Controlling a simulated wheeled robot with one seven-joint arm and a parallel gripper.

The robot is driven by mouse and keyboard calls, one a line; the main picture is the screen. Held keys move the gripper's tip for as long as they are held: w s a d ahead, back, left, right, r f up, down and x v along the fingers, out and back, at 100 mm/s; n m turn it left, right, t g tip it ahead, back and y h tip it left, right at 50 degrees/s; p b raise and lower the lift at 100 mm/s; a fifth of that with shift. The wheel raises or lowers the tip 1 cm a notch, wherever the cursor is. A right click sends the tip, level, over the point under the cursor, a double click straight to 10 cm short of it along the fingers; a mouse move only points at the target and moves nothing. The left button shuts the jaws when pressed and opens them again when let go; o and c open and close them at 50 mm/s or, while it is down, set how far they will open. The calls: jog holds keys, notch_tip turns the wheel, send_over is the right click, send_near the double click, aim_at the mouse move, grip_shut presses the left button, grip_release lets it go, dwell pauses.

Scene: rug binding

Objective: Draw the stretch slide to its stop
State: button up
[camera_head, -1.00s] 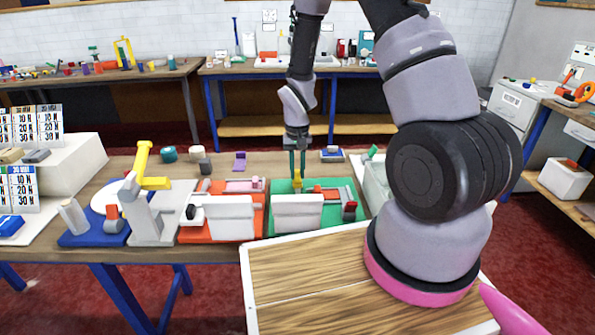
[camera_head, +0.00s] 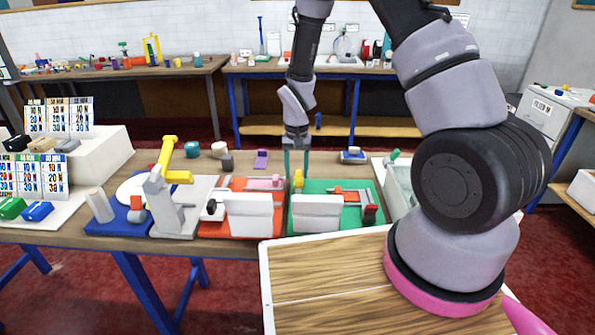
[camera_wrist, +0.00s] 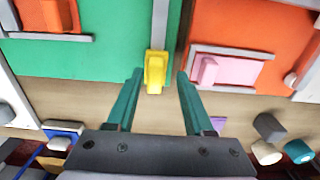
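A yellow slide handle (camera_head: 298,179) stands at the back left corner of the green fixture (camera_head: 325,226), behind its white upright block (camera_head: 316,213). In the wrist view the yellow handle (camera_wrist: 155,72) lies at the green board's edge, near the gap to the orange fixture. My gripper (camera_head: 296,172) is above and behind it. In the wrist view the gripper (camera_wrist: 158,76) is open, its green fingers on either side of the handle with a gap to each. No label shows which part is the stretch slide; the yellow handle is nearest my gripper.
The orange fixture (camera_head: 228,230) with a pink block (camera_head: 264,184) stands close on the left. Small grey and teal pieces lie behind.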

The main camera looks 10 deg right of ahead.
aim_at(297, 172)
notch_tip(297, 172, up, 11)
dwell(0.5)
jog(key=shift+f, duration=0.1)
